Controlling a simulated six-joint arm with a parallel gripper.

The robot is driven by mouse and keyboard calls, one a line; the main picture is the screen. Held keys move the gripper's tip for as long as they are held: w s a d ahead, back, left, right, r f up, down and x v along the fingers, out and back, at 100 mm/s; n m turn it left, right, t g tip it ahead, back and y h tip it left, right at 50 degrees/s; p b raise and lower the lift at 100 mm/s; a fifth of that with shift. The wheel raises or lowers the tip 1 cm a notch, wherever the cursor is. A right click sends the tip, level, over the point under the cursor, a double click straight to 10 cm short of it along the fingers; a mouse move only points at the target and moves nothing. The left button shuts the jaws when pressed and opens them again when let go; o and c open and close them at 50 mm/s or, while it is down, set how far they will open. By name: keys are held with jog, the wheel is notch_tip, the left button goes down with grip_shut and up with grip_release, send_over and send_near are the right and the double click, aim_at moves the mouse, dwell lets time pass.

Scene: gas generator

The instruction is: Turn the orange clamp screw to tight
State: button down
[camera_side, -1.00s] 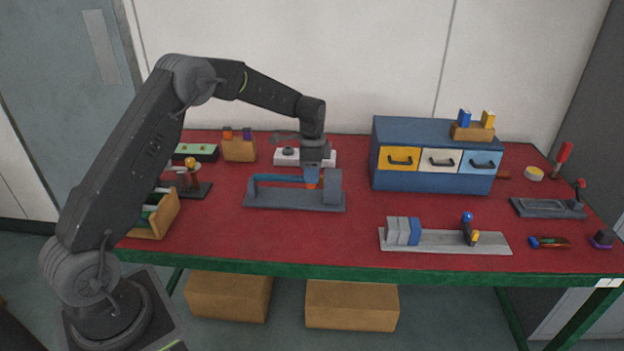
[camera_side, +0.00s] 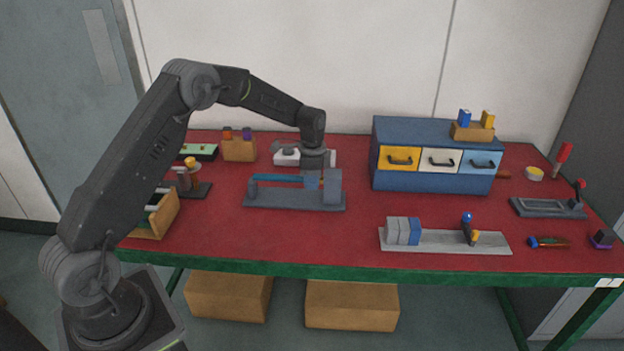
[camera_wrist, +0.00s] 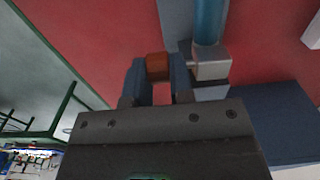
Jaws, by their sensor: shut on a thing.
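The orange clamp screw (camera_wrist: 157,66) shows in the wrist view between the two fingers of my gripper (camera_wrist: 158,80), which is shut on it. In the side view my gripper (camera_side: 312,180) reaches down at the right part of the grey clamp fixture (camera_side: 290,199), and the screw is hidden there behind the fingers. A blue bar (camera_side: 275,181) lies along the fixture, and it also shows as a blue cylinder (camera_wrist: 210,22) in the wrist view. A small grey block (camera_wrist: 212,62) sits at its end, beside the screw.
A blue drawer cabinet (camera_side: 432,182) stands right of the fixture. A white block (camera_side: 287,157) is behind my gripper. A grey rail with blocks (camera_side: 440,242) lies at front right. A wooden tray (camera_side: 157,219) and a dark stand (camera_side: 200,190) are at left.

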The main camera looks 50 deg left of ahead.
jog(key=shift+w+d+g+y, duration=0.1)
jog(key=shift+g+y, duration=1)
jog(key=c, duration=1.3)
grip_release()
jog(key=v, duration=1.3)
jog(key=shift+w+d+r, duration=0.1)
jog(key=shift+r, duration=0.3)
